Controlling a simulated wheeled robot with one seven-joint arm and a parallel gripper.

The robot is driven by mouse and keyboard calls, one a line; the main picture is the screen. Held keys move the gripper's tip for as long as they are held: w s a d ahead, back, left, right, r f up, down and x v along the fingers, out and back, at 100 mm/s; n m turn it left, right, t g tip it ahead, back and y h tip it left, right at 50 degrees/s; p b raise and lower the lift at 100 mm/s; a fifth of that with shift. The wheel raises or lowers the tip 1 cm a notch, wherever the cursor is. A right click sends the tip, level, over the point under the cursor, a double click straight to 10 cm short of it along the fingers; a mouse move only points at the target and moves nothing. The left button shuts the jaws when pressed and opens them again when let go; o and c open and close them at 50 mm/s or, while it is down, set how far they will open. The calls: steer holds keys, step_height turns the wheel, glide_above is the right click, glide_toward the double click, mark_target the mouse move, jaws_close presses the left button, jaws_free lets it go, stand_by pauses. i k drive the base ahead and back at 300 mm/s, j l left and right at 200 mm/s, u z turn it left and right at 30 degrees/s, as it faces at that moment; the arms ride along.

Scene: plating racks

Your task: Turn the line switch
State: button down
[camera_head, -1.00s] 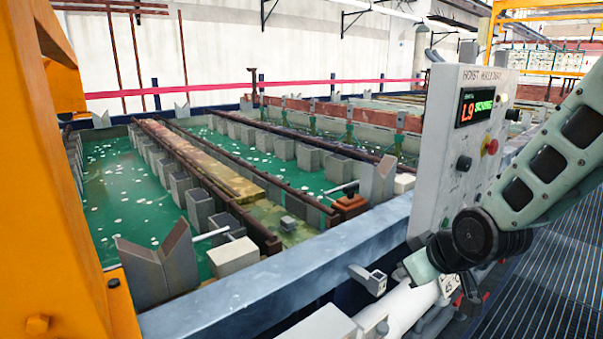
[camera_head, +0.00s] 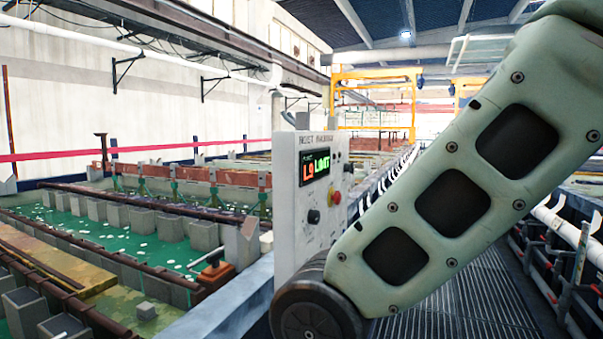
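A light grey control box (camera_head: 290,190) stands upright at the edge of the tanks, left of my arm. Its front carries a lit display (camera_head: 315,172) with a red "L9" and green letters. A black knob (camera_head: 314,216) sits lower on the panel, and another dark knob (camera_head: 348,168) is near the right edge. Which of them is the line switch I cannot tell. My arm's link hides the lower right of the box. My gripper is not in view.
Green-liquid tanks (camera_head: 150,247) with rails and grey blocks fill the left. A blue-grey tank edge (camera_head: 225,312) runs to the box. A grated walkway (camera_head: 450,305) lies right, with white pipes (camera_head: 560,225) beyond. Yellow frames (camera_head: 375,75) stand farther back.

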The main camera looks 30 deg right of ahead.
mark_target(347, 168)
steer(key=i+l+u, duration=0.1)
steer(key=l, duration=0.5)
steer(key=i+l, duration=0.1)
steer(key=l, duration=0.55)
steer(key=i+l+u, duration=0.15)
steer(key=l, duration=0.5)
steer(key=k, duration=0.05)
